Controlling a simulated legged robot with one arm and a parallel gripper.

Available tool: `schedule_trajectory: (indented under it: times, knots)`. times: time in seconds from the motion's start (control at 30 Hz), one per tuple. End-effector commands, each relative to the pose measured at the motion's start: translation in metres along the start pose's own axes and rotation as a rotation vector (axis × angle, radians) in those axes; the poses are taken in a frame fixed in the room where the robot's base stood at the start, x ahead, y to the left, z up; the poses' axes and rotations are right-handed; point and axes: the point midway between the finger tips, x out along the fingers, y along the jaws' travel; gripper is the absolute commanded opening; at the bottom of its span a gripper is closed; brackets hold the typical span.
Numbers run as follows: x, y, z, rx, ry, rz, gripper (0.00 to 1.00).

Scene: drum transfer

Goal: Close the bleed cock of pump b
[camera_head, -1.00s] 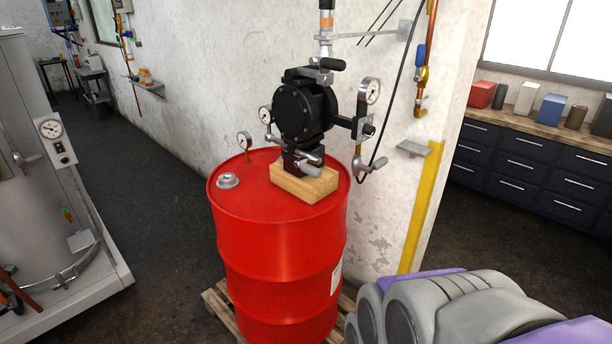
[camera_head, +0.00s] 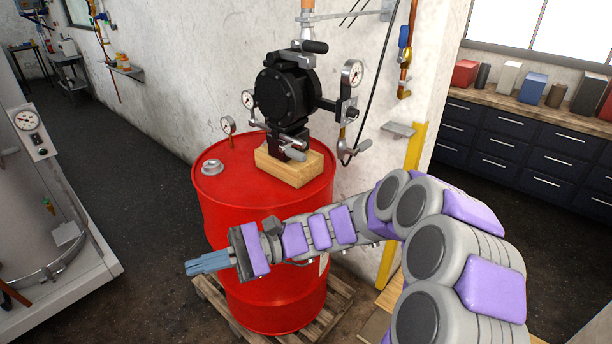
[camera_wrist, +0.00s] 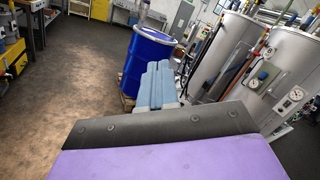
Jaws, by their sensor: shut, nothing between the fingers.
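A black round pump (camera_head: 286,93) stands on a wooden block (camera_head: 289,166) on top of a red drum (camera_head: 228,187). I see no label telling whether it is pump b. It has a dark lever at its top (camera_head: 314,47), silver levers low at its front (camera_head: 287,142) and a lever at its lower right (camera_head: 356,149). I cannot tell which is the bleed cock. My gripper (camera_head: 208,263) points left, in front of the drum and below its top, apart from the pump. Its blue-grey fingers (camera_wrist: 155,84) are shut and empty.
Gauges (camera_head: 352,72) flank the pump, and a hose hangs at its right. The drum stands on a wooden pallet (camera_head: 340,300) by the wall. A grey tank (camera_head: 32,190) stands at left. The wrist view shows a blue drum (camera_wrist: 146,60) and grey tanks (camera_wrist: 225,55).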

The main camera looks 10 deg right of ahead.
Motion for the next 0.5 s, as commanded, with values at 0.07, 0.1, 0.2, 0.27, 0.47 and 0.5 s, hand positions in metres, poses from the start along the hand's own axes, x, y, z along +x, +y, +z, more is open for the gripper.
schedule_trajectory:
  times: [0.07, 0.1, 0.2, 0.27, 0.47, 0.5]
  knots:
    - [-0.017, -0.029, -0.016, 0.047, -0.047, -0.124, 0.00]
    - [-0.028, -0.043, -0.024, 0.066, -0.069, -0.188, 0.00]
    - [-0.060, -0.075, -0.046, 0.108, -0.113, -0.345, 0.00]
    - [-0.082, -0.091, -0.061, 0.130, -0.138, -0.439, 0.00]
    - [-0.173, -0.126, -0.119, 0.188, -0.191, -0.757, 0.00]
    - [-0.195, -0.128, -0.132, 0.197, -0.196, -0.822, 0.00]
